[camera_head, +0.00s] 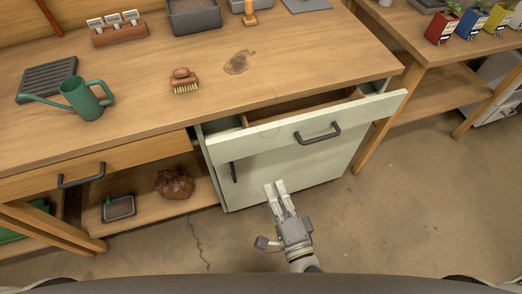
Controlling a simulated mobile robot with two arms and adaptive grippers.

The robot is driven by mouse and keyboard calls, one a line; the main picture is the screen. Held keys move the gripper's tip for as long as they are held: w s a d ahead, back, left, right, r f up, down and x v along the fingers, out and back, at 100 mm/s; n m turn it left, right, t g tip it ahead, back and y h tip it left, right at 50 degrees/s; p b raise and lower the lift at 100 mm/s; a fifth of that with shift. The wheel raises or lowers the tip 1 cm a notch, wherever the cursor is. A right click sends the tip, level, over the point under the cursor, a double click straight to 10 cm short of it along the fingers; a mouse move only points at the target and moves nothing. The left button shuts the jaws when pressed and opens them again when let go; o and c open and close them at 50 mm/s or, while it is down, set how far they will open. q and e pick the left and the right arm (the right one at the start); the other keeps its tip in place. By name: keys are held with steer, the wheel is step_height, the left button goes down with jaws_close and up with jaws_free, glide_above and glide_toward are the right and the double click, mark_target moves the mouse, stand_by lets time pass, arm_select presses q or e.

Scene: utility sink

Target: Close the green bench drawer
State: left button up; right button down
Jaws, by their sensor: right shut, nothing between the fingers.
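The pale green bench drawer (355,118) sits under the wooden bench top and is pulled out, with its inside showing behind the front panel. A dark bar handle (318,133) is on its front. A pale green cabinet door (290,163) with an upright dark handle is below it. My right gripper (276,187) is in front of the lower door, below the drawer handle and apart from it. Its fingers are together and hold nothing. My left gripper is not in view.
A wooden drawer (110,167) with a dark handle is at left, above a shelf with a brown bag (175,183) and a small tray (118,208). A green watering can (84,99) and a brush (183,80) are on the bench. Concrete floor (400,210) is clear at right.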

mark_target(257, 144)
steer(key=p+x, duration=0.1)
steer(key=x, duration=1.1)
steer(key=shift+f, duration=0.1)
